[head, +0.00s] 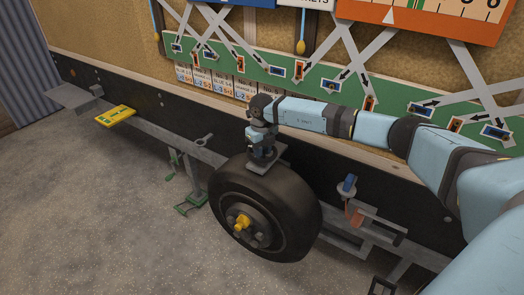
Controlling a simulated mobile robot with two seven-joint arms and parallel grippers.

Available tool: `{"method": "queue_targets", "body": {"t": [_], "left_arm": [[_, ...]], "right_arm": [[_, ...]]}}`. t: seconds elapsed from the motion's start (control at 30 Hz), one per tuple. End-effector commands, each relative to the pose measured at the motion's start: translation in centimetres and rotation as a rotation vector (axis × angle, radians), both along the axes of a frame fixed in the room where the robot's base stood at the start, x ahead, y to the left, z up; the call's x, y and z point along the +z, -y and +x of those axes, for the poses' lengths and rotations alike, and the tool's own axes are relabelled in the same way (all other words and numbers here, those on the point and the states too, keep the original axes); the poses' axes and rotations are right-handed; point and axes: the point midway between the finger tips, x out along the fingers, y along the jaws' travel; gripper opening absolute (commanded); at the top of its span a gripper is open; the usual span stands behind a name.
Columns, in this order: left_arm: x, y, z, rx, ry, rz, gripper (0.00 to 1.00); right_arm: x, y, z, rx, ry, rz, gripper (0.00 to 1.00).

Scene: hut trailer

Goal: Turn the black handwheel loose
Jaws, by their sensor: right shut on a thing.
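My right gripper (262,150) reaches down from above to a grey bracket plate (280,160) over the top of the black tyre (295,190). Its fingers are shut around a small dark part at the plate, which looks like the black handwheel (261,158). The gripper hides most of this part, so its shape and how far it is turned cannot be told. My left gripper is not in view.
The dark trailer side (140,98) runs behind the wheel. A yellow tag (115,115) lies on the grey frame at left. Green fittings (188,205) hang left of the tyre, and a blue-topped part (347,185) stands right of it. The grey floor at front left is clear.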

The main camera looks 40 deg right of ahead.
Motion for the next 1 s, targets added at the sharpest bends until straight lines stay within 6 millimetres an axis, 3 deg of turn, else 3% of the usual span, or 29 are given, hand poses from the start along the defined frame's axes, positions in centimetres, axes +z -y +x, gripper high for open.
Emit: {"method": "queue_targets", "body": {"t": [1.0], "left_arm": [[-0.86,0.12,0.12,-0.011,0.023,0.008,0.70]], "right_arm": [[-0.27,-0.01,-0.11,0.966,-0.004,0.000,0.00]]}}
